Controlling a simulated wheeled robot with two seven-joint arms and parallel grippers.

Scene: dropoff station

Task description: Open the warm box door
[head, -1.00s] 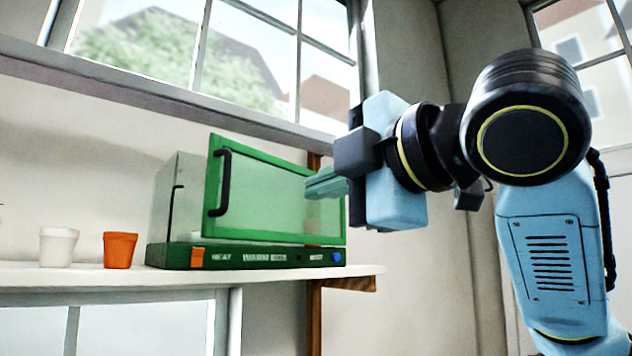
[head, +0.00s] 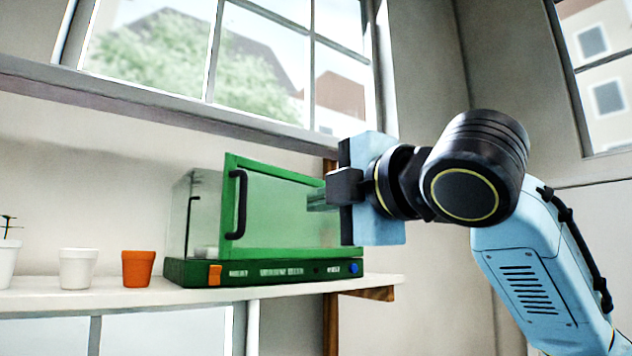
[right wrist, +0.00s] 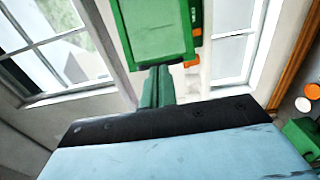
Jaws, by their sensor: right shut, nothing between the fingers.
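The warm box (head: 260,272) sits on a white shelf, with a glass side and a dark green base. Its green-framed door (head: 285,205) stands out at an angle from the box, its left edge nearer to me. A black handle (head: 238,205) is on the door's left side. My right gripper (head: 312,199) is shut and empty, its fingers over the door's right part in the head view; I cannot tell whether they touch. In the right wrist view the fingers (right wrist: 157,86) point towards the green door panel (right wrist: 158,32). My left gripper is not in view.
A white pot (head: 77,268) and an orange pot (head: 138,268) stand on the shelf (head: 270,290) left of the box. Another white pot with a plant (head: 8,262) is at the left edge. A window is above; a wooden bracket (head: 370,293) is below the shelf's right end.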

